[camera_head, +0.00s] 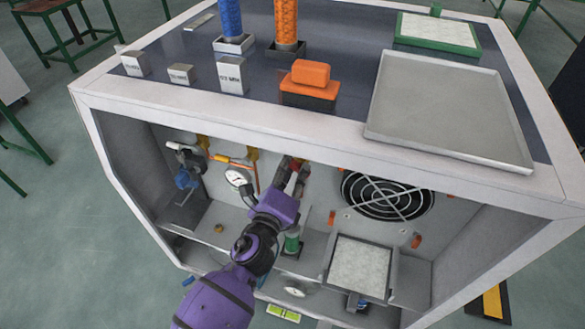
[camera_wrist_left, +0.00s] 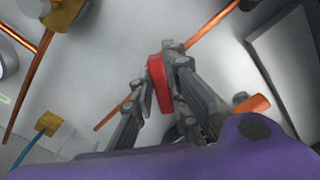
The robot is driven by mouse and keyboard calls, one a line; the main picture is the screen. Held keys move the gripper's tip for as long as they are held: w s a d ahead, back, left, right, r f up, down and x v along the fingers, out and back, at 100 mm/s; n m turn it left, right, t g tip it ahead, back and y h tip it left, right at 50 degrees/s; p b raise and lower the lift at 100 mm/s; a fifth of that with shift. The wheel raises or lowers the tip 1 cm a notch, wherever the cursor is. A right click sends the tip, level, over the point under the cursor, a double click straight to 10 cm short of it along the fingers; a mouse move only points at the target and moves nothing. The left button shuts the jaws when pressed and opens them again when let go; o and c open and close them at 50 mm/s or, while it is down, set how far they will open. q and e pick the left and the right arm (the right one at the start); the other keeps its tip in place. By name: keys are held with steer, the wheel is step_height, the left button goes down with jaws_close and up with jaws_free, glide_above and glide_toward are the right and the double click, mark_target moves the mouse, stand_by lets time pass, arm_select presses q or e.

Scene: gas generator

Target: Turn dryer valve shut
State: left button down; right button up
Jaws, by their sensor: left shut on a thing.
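The dryer valve shows as a red handle (camera_wrist_left: 158,84) in the left wrist view, in front of the pale back wall and close to a copper pipe (camera_wrist_left: 213,24). My left gripper (camera_wrist_left: 160,75) is shut on the red handle, with a finger on each side of it. In the head view, my purple left arm reaches into the cabinet, and the gripper (camera_head: 294,176) is at the back wall, left of the fan. A little red of the handle (camera_head: 291,184) shows between the fingers; the valve body is mostly hidden. My right gripper is in neither view.
A round gauge (camera_head: 237,177) and orange piping (camera_head: 228,160) are left of the gripper. A black fan grille (camera_head: 388,195) is right. The cabinet's top edge (camera_head: 290,136) overhangs the opening.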

arm_select(q)
steer(key=n, duration=0.4)
steer(key=shift+a+f, duration=0.1)
steer(key=shift+f, duration=0.15)
steer(key=shift+n, duration=0.9)
steer(key=shift+f+n, duration=0.1)
steer(key=shift+n, duration=0.2)
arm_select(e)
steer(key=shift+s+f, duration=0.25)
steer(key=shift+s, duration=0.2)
arm_select(q)
steer(key=c, duration=1.7)
jaws_free()
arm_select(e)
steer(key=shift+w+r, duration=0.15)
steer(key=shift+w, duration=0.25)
